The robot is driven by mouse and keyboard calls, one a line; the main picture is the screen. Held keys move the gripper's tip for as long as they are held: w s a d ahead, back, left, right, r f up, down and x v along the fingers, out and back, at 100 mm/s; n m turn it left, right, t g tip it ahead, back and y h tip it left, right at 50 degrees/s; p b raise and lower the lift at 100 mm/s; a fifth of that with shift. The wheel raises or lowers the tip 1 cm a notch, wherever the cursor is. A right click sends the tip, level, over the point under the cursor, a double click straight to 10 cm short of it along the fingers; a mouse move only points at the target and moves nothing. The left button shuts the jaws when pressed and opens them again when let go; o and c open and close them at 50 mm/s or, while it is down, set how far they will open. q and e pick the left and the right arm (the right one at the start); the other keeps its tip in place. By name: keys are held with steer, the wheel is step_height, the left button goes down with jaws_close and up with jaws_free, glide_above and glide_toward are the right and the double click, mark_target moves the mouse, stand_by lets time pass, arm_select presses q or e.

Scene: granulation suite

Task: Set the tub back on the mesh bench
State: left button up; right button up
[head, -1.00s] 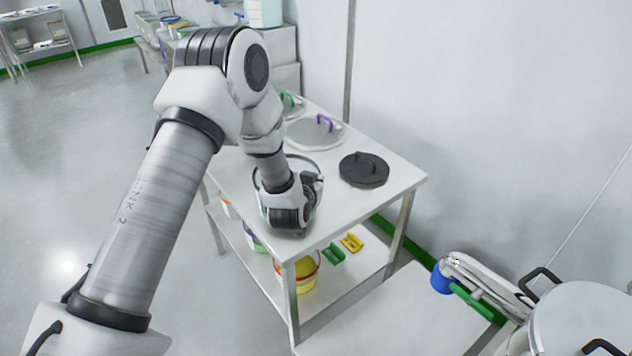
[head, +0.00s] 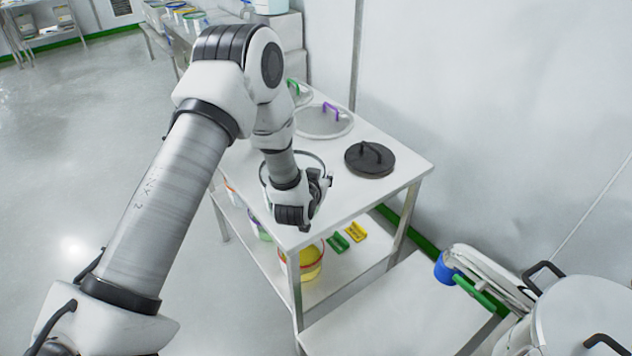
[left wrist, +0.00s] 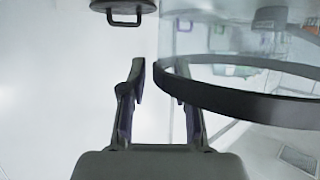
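A clear, round tub with a dark rim (head: 308,153) stands near the front left corner of the white table, mostly hidden behind my left gripper (head: 318,188). In the left wrist view the tub's dark rim (left wrist: 250,108) and see-through wall fill the right side. My left gripper also shows there (left wrist: 160,85), with its two fingers apart. The rim's near edge overlaps the right finger; I cannot tell whether they touch. My right gripper is not in view. I cannot make out for sure which surface is the mesh bench.
The white table (head: 400,187) also bears a black lid (head: 369,159), a clear lid with a purple handle (head: 324,120) and a green-handled one. A yellow tub (head: 312,262) stands on its lower shelf. A large metal vessel (head: 588,318) stands at lower right. Open floor lies left.

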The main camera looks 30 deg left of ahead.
arm_select(q)
steer(key=b+v, duration=0.2)
steer(key=v, duration=0.9)
steer(key=s+d+f+m+g+h, duration=0.1)
steer(key=s+d+f+g, duration=0.25)
steer(key=s+f, duration=0.45)
steer(key=s+d+f+g+h, duration=0.2)
steer(key=s+f+g, duration=0.25)
steer(key=f, duration=0.55)
steer(key=s+d+f+g, duration=0.1)
steer(key=s+f, duration=0.3)
steer(key=s, duration=0.4)
steer(key=s+d+f+m+g, duration=0.1)
steer(key=s+f+g, duration=0.3)
steer(key=s, duration=0.4)
steer(key=shift+s+d+f+h, duration=0.15)
steer(key=shift+s+h, duration=0.05)
steer(key=shift+h, duration=0.2)
steer(key=shift+w, duration=0.1)
